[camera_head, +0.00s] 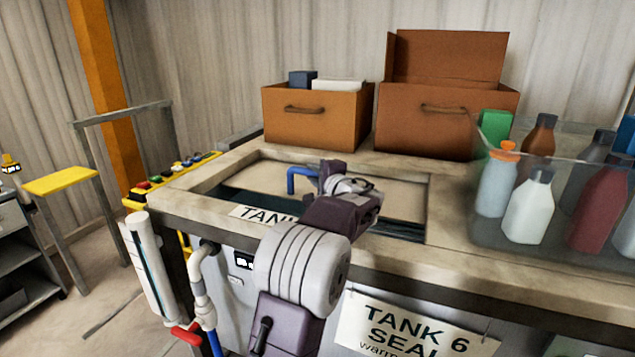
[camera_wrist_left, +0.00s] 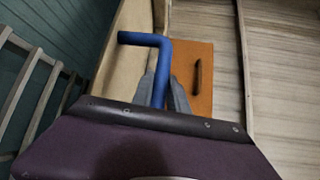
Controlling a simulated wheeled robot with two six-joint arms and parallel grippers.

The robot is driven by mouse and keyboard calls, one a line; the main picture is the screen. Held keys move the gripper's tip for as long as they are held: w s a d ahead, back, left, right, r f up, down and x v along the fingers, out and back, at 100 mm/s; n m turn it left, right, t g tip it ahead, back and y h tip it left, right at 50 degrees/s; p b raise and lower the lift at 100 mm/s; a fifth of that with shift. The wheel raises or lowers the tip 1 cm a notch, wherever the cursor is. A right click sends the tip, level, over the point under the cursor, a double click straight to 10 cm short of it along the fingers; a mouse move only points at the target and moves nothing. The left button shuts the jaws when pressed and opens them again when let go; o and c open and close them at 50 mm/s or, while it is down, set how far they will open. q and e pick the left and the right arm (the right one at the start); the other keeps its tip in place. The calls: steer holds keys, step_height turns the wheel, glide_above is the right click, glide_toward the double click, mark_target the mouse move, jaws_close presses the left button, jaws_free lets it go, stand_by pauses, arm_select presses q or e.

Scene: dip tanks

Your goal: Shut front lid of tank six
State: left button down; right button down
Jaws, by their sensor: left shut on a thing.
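The tank (camera_head: 435,215) is a pale-rimmed opening in the bench top, with dark interior showing at its left and front. A beige lid panel (camera_head: 400,190) shows inside the opening; I cannot tell its exact tilt. A blue bent handle (camera_head: 297,172) stands up by the panel, and it also shows in the left wrist view (camera_wrist_left: 150,40). My left gripper (camera_head: 325,176) reaches over the tank's front rim and is shut on the handle; its grey fingers (camera_wrist_left: 163,92) sit on both sides of the handle. The arm hides part of the front rim and the label (camera_head: 262,213). My right gripper is out of view.
Two brown boxes (camera_head: 318,115) (camera_head: 445,115) stand behind the opening. A clear bin of bottles (camera_head: 525,245) is at the right. A "TANK 6 SEAL" sign (camera_head: 410,330) hangs on the front. A white pipe (camera_head: 200,285) with a red valve (camera_head: 186,334) stands left of my arm.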

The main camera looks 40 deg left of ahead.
arm_select(q)
steer(key=shift+s+d, duration=0.2)
steer(key=shift+s, duration=0.25)
steer(key=c, duration=1.3)
jaws_free()
steer(key=b+v, duration=0.1)
steer(key=v, duration=0.8)
